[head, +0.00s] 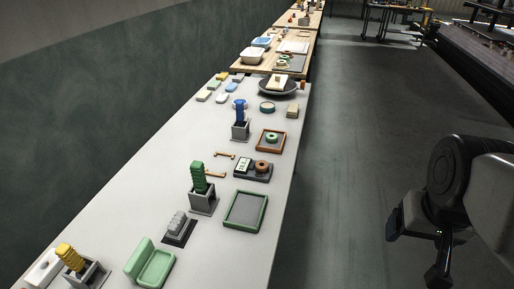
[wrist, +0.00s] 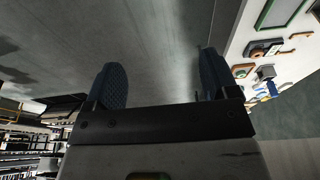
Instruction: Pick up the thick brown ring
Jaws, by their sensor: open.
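The thick brown ring (head: 261,166) lies on the right part of a small dark tray (head: 252,177) on the long grey table, beside a pale block with dark marks (head: 243,165). In the wrist view the brown ring (wrist: 257,52) shows small at the upper right. My gripper (wrist: 160,78) is open, with two dark textured fingers wide apart and nothing between them. In the head view my arm is at the right, over the floor, well away from the table and the ring.
An orange-brown tray with a green ring (head: 272,138) is just behind the dark tray. A green-framed tray (head: 245,211) is in front. Brown handles (head: 216,174) lie nearby. The floor between arm and table is clear.

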